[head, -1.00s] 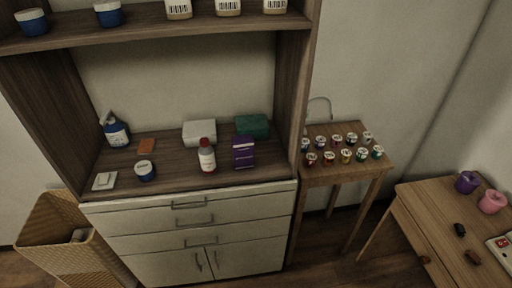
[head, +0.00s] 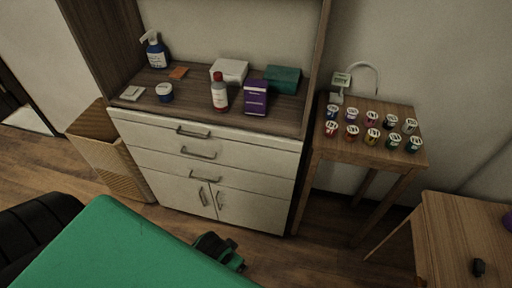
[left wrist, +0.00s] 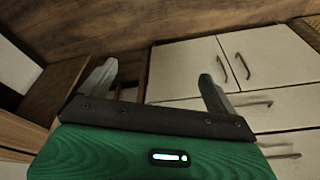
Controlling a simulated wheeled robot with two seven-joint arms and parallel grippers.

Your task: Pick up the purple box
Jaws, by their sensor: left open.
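In the head view my green left arm comes in at the bottom, low in front of the cabinet and well below the purple box. The box does not show in the left wrist view. My right gripper is not in view.
On the counter (head: 190,105), a green box (head: 283,79) and a white box (head: 229,71) stand behind the purple box. A blue jar (head: 164,92) and a pump bottle (head: 155,50) are left. A small table (head: 395,150) with several jars stands right.

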